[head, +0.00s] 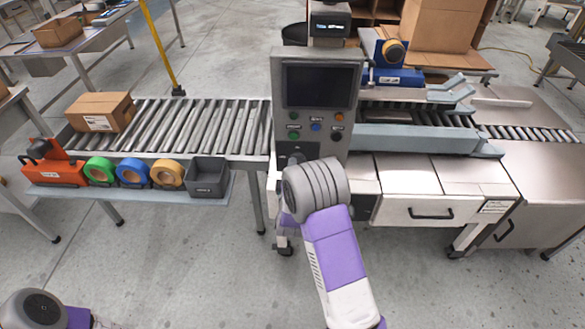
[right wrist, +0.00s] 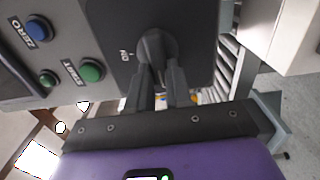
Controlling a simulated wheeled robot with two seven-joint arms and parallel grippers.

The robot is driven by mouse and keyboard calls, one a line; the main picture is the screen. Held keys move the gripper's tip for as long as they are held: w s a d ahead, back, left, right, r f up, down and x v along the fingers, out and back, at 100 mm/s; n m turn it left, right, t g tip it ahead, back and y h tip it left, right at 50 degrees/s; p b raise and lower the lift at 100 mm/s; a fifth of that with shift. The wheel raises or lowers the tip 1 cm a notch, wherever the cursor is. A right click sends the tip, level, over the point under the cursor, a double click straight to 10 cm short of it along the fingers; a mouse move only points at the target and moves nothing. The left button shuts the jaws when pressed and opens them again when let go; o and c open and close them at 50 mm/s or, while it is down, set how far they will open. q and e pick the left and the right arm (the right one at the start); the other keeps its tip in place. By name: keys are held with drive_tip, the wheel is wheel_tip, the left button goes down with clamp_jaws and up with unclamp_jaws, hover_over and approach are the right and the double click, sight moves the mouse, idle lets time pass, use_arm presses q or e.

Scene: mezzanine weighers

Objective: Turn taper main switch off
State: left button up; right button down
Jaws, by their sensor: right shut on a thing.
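The main switch is a dark rotary knob (right wrist: 156,43) on a black plate (right wrist: 190,15), seen in the right wrist view beside the panel's buttons. In the head view the black switch plate (head: 296,150) shows low on the control panel (head: 345,75); my right wrist hides the fingers there. Of my left arm only a part shows at the bottom left; its gripper is out of view.
A green START button (right wrist: 91,70) and blue ZERO button (right wrist: 38,29) are close left of the switch. A roller conveyor (head: 185,130) with a cardboard box (head: 100,111) is left; a shelf (head: 130,192) of tape rolls is before it. A drawer (head: 412,209) is right.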

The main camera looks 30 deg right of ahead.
drive_tip(key=c, duration=1)
unclamp_jaws()
drive_tip(key=shift+c, duration=0.2)
drive_tip(key=p+v, duration=0.1)
drive_tip(key=v, duration=0.6)
drive_tip(key=shift+s+a, duration=0.15)
drive_tip(key=shift+s, duration=0.1)
